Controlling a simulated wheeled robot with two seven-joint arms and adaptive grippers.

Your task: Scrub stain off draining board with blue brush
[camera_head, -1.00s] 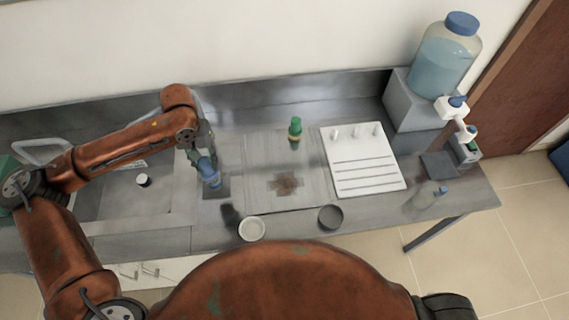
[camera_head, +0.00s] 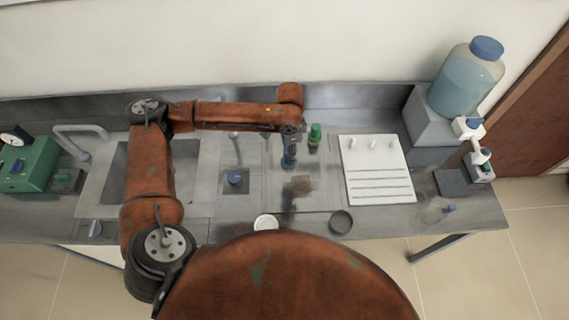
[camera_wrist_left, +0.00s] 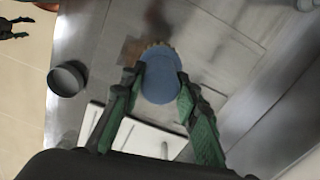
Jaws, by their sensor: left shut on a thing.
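My left gripper (camera_head: 289,148) is shut on the blue brush (camera_head: 289,157), above the draining board (camera_head: 262,195). In the left wrist view, the brush's blue oval body (camera_wrist_left: 161,78) sits between the fingers, with pale bristles at its far edge. The brown stain (camera_head: 299,187) lies on the board, just below and right of the brush in the head view. In the wrist view the stain (camera_wrist_left: 131,51) shows beside the bristles; contact cannot be told. What seems to be my right gripper (camera_wrist_left: 13,29) shows small at that view's top left corner.
A white rack board (camera_head: 378,180) lies further right. A white dish (camera_head: 266,222) and a dark dish (camera_head: 341,221) are at the front edge.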

